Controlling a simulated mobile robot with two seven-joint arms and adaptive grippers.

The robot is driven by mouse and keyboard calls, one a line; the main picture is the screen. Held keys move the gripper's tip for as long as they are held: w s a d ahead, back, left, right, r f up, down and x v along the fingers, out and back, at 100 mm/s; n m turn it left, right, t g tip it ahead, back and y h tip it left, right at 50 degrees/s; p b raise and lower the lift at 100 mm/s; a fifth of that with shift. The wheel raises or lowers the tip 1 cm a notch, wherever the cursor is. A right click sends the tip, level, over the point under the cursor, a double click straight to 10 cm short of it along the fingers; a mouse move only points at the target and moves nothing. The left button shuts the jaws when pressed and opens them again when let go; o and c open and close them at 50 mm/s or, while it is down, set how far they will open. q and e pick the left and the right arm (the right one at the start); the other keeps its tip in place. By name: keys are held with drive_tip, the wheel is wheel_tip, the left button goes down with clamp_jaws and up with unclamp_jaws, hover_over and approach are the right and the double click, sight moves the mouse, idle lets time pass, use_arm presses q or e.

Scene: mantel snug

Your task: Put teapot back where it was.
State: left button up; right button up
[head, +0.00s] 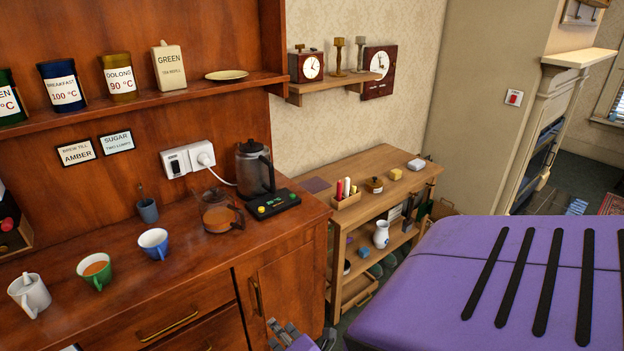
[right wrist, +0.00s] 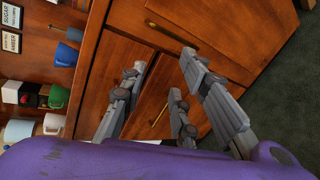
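The glass teapot (head: 218,212) with amber tea and a dark handle stands upright on the wooden cabinet top in the head view, left of the kettle base. I cannot make it out in the right wrist view. My right gripper (head: 287,334) shows at the bottom edge of the head view, low in front of the cabinet and apart from the teapot. In the right wrist view the gripper (right wrist: 163,72) has its fingers spread with nothing between them, facing the cabinet doors. My left gripper is not in view.
A dark kettle (head: 254,168) stands on a black base (head: 270,204) close right of the teapot. Blue (head: 153,243), green (head: 95,270) and white (head: 30,294) mugs stand to its left, with a spoon cup (head: 148,211) behind. A wooden side table (head: 340,208) stands right.

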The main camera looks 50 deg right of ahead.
drive_tip(key=s+a+f+m+g+y, duration=0.1)
drive_tip(key=s+a+f+m, duration=0.2)
drive_tip(key=s+m, duration=0.3)
drive_tip(key=s+a+f+m+g+y, duration=0.2)
drive_tip(key=s+a+m, duration=0.3)
drive_tip(key=s, duration=0.4)
drive_tip(key=s+a+f+m+g+y, duration=0.1)
drive_tip(key=s+a+f+m, duration=0.4)
drive_tip(key=s+a+m, duration=0.1)
drive_tip(key=shift+s+m+g, duration=0.3)
drive_tip(key=shift+s+g, duration=0.1)
drive_tip(key=shift+s, duration=0.35)
